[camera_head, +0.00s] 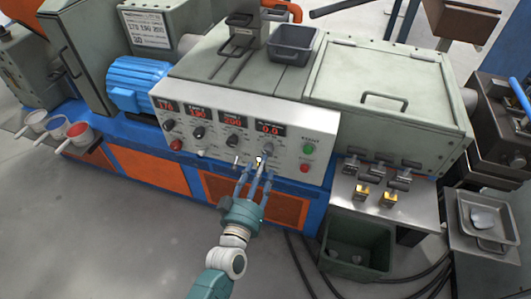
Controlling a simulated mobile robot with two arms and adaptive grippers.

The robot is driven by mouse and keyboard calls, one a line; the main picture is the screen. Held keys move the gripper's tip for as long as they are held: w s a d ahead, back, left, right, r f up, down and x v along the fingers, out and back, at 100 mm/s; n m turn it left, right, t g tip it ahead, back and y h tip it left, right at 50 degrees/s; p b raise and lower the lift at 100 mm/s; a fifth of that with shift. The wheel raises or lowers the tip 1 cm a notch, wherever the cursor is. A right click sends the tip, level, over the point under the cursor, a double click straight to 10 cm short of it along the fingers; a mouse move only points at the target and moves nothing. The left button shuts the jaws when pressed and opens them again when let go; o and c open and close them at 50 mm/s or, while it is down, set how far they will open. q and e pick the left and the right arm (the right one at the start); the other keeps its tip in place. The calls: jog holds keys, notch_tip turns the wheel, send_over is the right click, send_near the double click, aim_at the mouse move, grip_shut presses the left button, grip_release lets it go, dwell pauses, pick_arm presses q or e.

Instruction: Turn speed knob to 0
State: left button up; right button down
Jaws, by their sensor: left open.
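The control panel (285,129) on the machine front has several red number displays, with a dark knob below each. The rightmost display (270,129) reads 0.0. The knob (267,149) below it is partly hidden by my gripper; its label is too small to read, so I cannot confirm it is the speed knob. My left gripper (257,163) reaches up from below with its fingers spread at that knob. It is open, with nothing clearly held; contact with the knob cannot be told. My right gripper is not in view.
A green button (309,149) and a red button (304,168) sit right of the knob. Another red button (176,145) is at the panel's left. A steel shelf (375,205) with clamps juts out at right, above a dark green bin (392,239). The floor in front is clear.

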aim_at(267, 153)
pick_arm(q)
jog(key=x, duration=0.6)
jog(key=shift+w+f, duration=0.15)
jog(key=shift+c, duration=0.5)
jog(key=c, duration=1.1)
